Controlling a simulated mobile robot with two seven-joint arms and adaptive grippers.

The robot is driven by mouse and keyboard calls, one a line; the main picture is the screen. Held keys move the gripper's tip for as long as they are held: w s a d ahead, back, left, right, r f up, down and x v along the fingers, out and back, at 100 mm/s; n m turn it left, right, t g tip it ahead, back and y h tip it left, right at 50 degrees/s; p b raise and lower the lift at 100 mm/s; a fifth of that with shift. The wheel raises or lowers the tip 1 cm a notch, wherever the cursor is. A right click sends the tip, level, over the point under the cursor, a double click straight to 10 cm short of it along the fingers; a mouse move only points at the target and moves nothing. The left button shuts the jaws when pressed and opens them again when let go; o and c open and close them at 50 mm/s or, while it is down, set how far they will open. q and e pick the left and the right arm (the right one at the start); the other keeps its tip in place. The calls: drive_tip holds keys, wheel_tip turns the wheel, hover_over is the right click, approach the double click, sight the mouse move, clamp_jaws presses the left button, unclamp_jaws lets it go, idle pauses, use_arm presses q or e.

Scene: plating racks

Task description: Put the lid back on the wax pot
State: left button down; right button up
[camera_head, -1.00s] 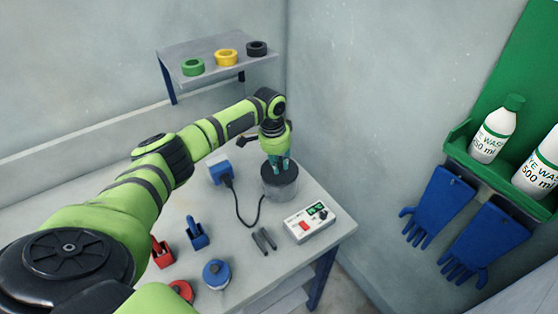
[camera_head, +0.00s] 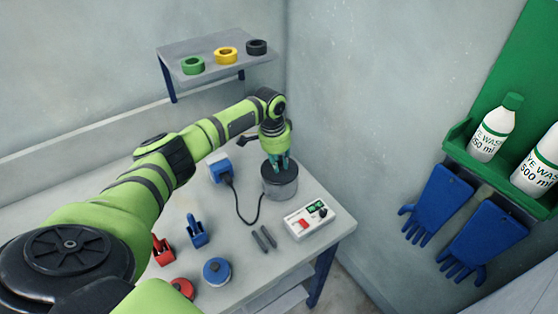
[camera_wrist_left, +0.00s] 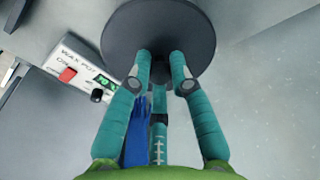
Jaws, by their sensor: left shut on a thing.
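The wax pot (camera_head: 279,191) is a grey cylinder at the far right part of the table, with its dark lid (camera_head: 268,172) at its top. My left gripper (camera_head: 278,163) is above the pot, fingers pointing down, shut on the lid's middle. In the left wrist view the round dark lid (camera_wrist_left: 158,22) fills the top centre, and the teal fingers (camera_wrist_left: 160,65) close on its middle; the knob is hidden between them. The lid appears over the pot's mouth; I cannot tell whether it is fully seated. My right gripper is not in view.
A shelf (camera_head: 207,46) holds three rolls.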

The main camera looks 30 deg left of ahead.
use_arm(q)
drive_tip(key=shift+f+p, duration=0.15)
drive_tip(key=shift+p, duration=0.45)
idle(1.7)
idle(0.4)
drive_tip(key=c, duration=1)
unclamp_jaws()
drive_tip(key=shift+c, duration=0.2)
drive_tip(key=o, duration=0.5)
drive_tip(key=shift+r+p, duration=1.05)
drive_tip(key=shift+r, duration=2.45)
